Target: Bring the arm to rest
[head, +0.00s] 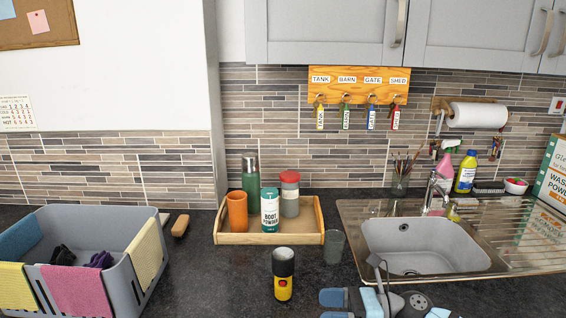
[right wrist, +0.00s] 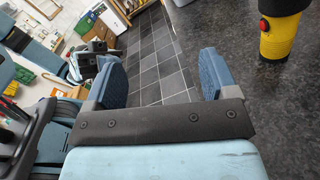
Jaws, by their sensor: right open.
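My right gripper (head: 331,307) is low in the head view, over the front of the dark worktop. Its two blue-padded fingers stand apart, and in the right wrist view the gripper (right wrist: 162,78) has nothing between them. A yellow and black torch (head: 283,275) with a red button stands upright on the worktop, left of the gripper and apart from it. The torch (right wrist: 279,28) also shows at the top right of the right wrist view. I cannot make out my left gripper in either view.
A wooden tray (head: 268,239) holds a flask, a cup and tins. A grey tumbler (head: 334,246) stands beside it. The sink (head: 425,246) is at right. A grey basket (head: 136,278) with cloths is at left. Labelled keys hang from a wooden rack (head: 358,85). Bare worktop lies between basket and torch.

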